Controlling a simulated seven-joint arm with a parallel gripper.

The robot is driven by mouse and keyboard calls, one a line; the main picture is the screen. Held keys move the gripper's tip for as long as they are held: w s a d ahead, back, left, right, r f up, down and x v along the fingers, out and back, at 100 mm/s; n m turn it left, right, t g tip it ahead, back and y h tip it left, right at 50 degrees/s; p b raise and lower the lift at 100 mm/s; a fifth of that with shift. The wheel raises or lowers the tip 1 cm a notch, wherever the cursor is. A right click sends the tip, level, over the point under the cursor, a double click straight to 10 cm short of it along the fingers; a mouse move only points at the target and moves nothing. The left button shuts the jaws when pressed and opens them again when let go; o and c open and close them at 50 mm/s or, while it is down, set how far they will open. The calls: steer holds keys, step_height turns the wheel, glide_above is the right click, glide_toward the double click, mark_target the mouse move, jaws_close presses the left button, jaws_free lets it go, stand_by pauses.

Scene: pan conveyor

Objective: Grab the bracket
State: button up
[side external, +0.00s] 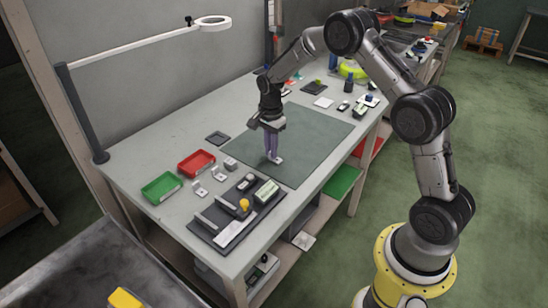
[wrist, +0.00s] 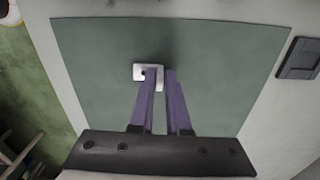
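A small pale metal bracket (side external: 277,160) lies on the dark green mat (side external: 310,135), directly below my gripper. My gripper (side external: 271,158) points down with its two purple fingers at the bracket. In the wrist view, the flat plate of the bracket (wrist: 139,71) shows left of the fingertips, and a pale part of it shows between the fingers. The fingers (wrist: 160,72) stand a small gap apart. The left finger hides part of the bracket. I cannot tell whether both fingers press on it.
Two similar brackets (side external: 200,188) stand near a green tray (side external: 161,188) and a red tray (side external: 196,163). A dark fixture board (side external: 203,229) with parts lies at the front. Small parts and a white pad (side external: 323,102) lie beyond the mat. The mat around the bracket is clear.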

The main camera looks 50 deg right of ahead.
jaws_close()
steer(key=shift+r, duration=0.1)
